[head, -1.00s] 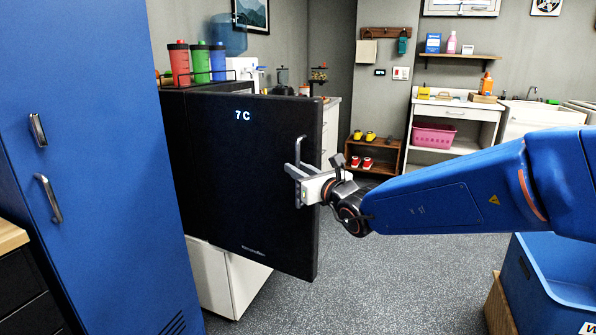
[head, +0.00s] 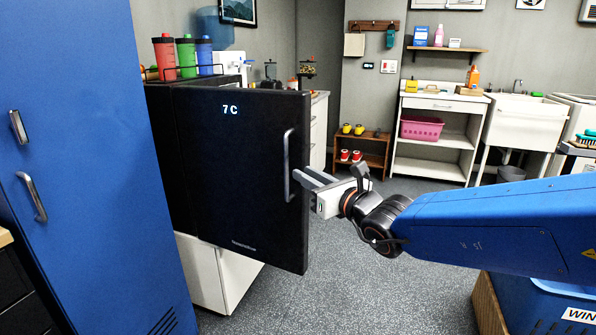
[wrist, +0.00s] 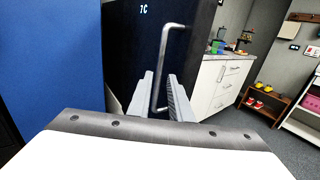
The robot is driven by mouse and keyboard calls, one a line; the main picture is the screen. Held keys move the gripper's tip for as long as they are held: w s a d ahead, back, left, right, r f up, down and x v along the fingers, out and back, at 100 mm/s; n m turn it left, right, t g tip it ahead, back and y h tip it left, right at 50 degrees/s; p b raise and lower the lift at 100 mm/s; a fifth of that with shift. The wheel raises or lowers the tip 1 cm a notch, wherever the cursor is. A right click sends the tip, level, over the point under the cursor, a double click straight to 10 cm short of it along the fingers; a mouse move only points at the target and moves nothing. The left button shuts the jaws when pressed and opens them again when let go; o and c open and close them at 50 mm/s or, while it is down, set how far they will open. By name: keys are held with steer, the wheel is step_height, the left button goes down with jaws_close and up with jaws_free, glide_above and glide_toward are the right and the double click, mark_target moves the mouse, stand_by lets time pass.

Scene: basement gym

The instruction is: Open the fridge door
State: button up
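The black fridge door (head: 240,170) stands swung out from the black fridge body (head: 163,135), its front with a "7C" display facing me. The inside is hidden behind the door. A grey vertical bar handle (head: 288,166) sits near the door's right edge. My gripper (head: 304,178) is at the handle's right side in the head view, fingers pointing at it. In the wrist view the fingers (wrist: 160,95) are apart, with the lower part of the handle (wrist: 160,75) showing between them. I see no finger closed on the bar; whether one touches it I cannot tell.
A tall blue locker (head: 75,150) stands close on the left. The fridge sits on a white cabinet (head: 203,270). Red, green and blue bottles (head: 185,57) stand on top. A blue crate (head: 530,300) is at the lower right. The grey floor (head: 360,285) before the door is clear.

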steer(key=v, duration=0.7)
steer(key=shift+s, duration=0.3)
steer(key=shift+d, duration=0.15)
steer(key=s+f+n+g, duration=0.85)
steer(key=s+n, duration=0.55)
steer(key=n, duration=0.7)
steer(key=s+d+f+n+h, duration=0.2)
steer(key=d+f+n+h, duration=0.1)
steer(key=d, duration=0.3)
steer(key=s+d+f+n+g+h, duration=0.1)
steer(key=s+d+f+n+h, duration=0.1)
steer(key=d, duration=0.5)
steer(key=s+d+f+n+g+h, duration=0.1)
steer(key=s+d+f+n+h, duration=0.2)
steer(key=d, duration=0.3)
steer(key=shift+d+f+n+h, duration=0.3)
steer(key=shift+f+h, duration=0.3)
steer(key=shift+h, duration=0.2)
steer(key=shift+s, duration=0.15)
